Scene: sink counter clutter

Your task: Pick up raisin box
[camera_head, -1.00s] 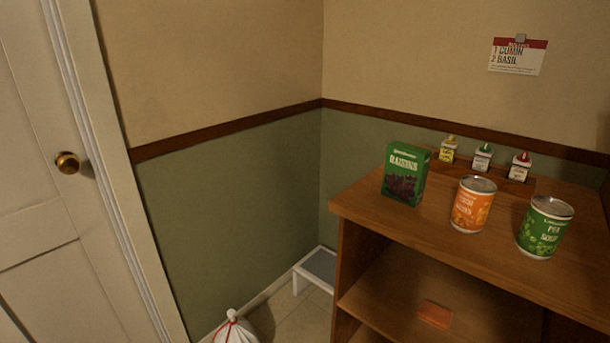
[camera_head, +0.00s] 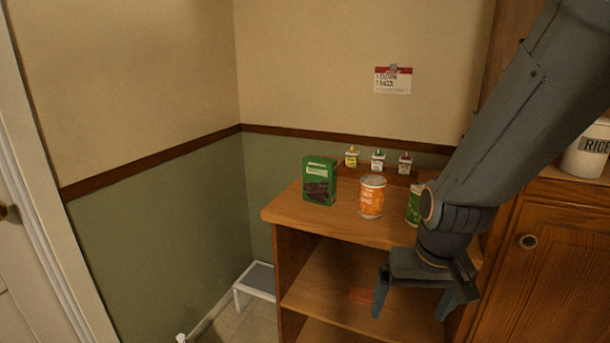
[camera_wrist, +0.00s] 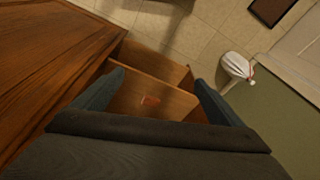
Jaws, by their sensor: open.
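The green raisin box (camera_head: 319,180) stands upright on the left part of the wooden shelf unit's top (camera_head: 290,210) in the head view. My gripper (camera_head: 412,305) is open and empty, pointing down in front of the shelf unit, to the right of the box and lower than it. In the wrist view my gripper's fingers (camera_wrist: 160,85) are spread apart with nothing between them. The raisin box cannot be made out in the wrist view.
An orange can (camera_head: 372,196) stands right of the box. A green can (camera_head: 413,205) is partly hidden by my arm. Several small spice bottles (camera_head: 377,160) stand behind. A white step stool (camera_head: 256,281) stands left.

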